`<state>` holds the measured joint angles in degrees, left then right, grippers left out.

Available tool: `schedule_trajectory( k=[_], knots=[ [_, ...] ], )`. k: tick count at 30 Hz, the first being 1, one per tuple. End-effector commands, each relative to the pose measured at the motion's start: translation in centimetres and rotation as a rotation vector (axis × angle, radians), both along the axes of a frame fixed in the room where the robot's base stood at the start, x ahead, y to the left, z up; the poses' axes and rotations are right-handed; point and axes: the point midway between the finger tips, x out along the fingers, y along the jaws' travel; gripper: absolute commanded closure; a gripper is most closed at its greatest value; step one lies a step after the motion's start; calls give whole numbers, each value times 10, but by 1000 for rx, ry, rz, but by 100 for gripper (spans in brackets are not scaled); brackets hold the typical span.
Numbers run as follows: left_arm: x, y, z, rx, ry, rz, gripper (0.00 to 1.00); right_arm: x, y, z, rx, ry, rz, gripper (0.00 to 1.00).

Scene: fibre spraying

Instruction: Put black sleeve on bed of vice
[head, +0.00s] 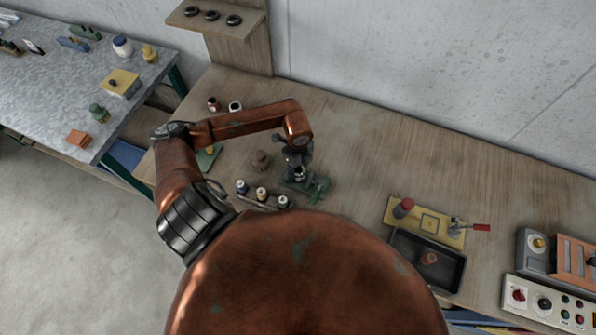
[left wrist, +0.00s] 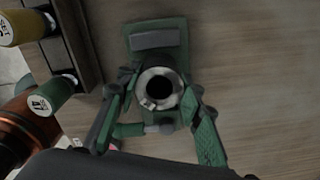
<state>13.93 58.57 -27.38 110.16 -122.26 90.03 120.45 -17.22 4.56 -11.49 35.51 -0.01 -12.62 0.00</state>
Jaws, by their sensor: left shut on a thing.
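The green vice (head: 318,190) stands on the wooden bench; in the left wrist view its green body (left wrist: 155,38) with a grey jaw block shows behind my fingers. My left gripper (head: 298,168) is directly over the vice, pointing down. In the left wrist view the gripper (left wrist: 162,88) has its green-padded fingers on either side of a round sleeve (left wrist: 146,84), shut on it. The sleeve shows a light grey rim and a dark hole, seen end-on. Its lower end is hidden, so I cannot tell whether it touches the vice bed. My right gripper is out of view.
A rack with several small bottles (head: 261,194) stands just left of the vice, close to my gripper. A brown knob-shaped piece (head: 261,161) is behind it. A yellow plate (head: 424,222) and black tray (head: 448,272) lie to the right. The bench between is clear.

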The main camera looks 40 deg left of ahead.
Motion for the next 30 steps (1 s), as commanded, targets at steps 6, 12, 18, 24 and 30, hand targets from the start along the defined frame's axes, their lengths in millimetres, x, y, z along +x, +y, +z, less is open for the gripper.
schedule_trajectory(
  k=[6, 12, 18, 24, 30],
  knots=[
    [0, -1, -17, -1, -2, 0, 99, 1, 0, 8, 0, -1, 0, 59],
    [0, -1, -18, 0, -1, 0, 99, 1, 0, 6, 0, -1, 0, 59],
    [0, 0, -20, 0, 0, 0, 58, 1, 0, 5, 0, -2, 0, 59],
    [0, 0, -20, 0, 0, 0, 48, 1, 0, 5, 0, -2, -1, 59],
    [0, 0, -20, 0, 0, 0, 48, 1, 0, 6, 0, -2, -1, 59]
  ],
)
